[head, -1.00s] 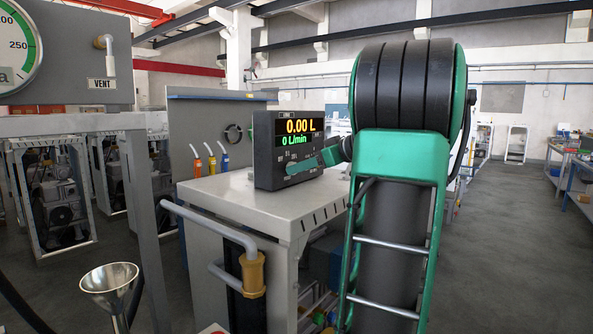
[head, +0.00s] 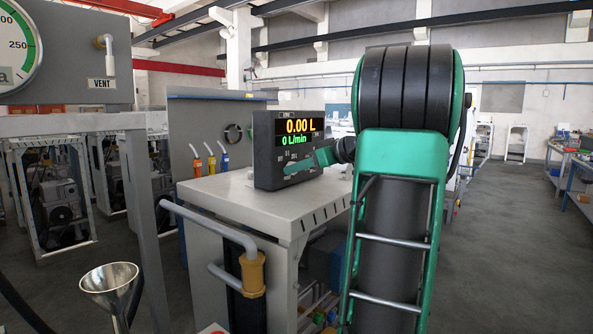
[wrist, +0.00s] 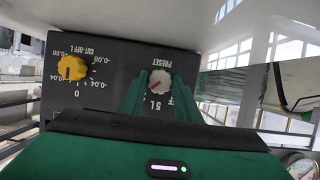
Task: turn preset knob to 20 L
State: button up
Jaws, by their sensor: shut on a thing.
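The preset knob (wrist: 159,79) is a pale grey dial with a red pointer mark, on the dark control box (head: 268,170). In the wrist view the panel appears upside down, with "PRESET" above the knob and "5L" below it. The red mark slants to the lower left there. My gripper (wrist: 160,84) has its green fingers on both sides of the knob and is shut on it. In the head view my gripper (head: 298,167) is at the lower front of the box and hides the knob. The display (head: 299,132) reads 0.00 L and 0 L/min.
A yellow cut-off knob (wrist: 72,67) sits beside the preset knob on the same panel. The box stands on a grey cabinet (head: 235,200) with a pipe handle (head: 205,222). A metal funnel (head: 110,280) is at the lower left.

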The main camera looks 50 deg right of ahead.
dwell(0.3)
jog(key=o, duration=1.1)
jog(key=shift+c, duration=0.2)
jog(key=shift+s+d+r, duration=0.1)
jog(key=shift+s+r, duration=0.15)
jog(key=shift+s, duration=0.3)
jog(key=v, duration=0.9)
jog(key=shift+s, duration=0.2)
